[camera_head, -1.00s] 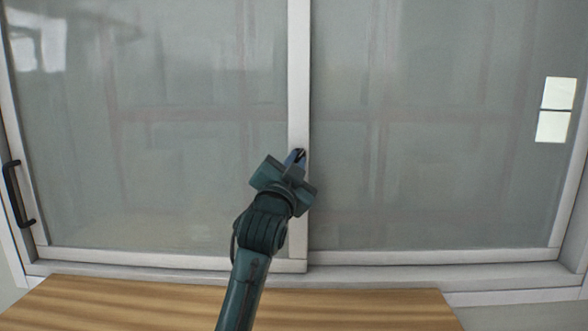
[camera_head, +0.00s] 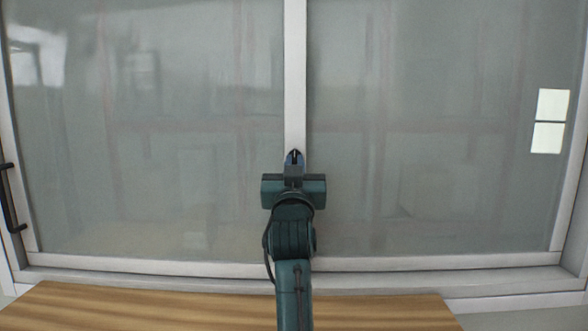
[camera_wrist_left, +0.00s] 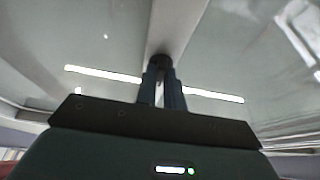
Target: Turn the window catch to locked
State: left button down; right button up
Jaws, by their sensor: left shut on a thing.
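The window catch (camera_wrist_left: 160,62) is a small dark piece on the light middle stile (camera_head: 295,80) of the sliding window. My left gripper (camera_head: 294,157) is at the stile, its two fingers shut on the catch. In the left wrist view the fingers (camera_wrist_left: 162,80) reach up to the dark catch and close around its sides. In the head view the catch is mostly hidden by the fingers, so its exact turn is hard to tell. My right gripper is not in view.
Glass panes lie to the left (camera_head: 150,130) and right (camera_head: 430,140) of the stile. A black pull handle (camera_head: 10,200) is on the left frame. A wooden top (camera_head: 200,310) lies below the window. Two pale patches (camera_head: 550,120) show on the right pane.

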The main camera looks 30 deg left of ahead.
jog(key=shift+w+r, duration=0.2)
pick_arm(q)
jog(key=c, duration=1.5)
grip_release()
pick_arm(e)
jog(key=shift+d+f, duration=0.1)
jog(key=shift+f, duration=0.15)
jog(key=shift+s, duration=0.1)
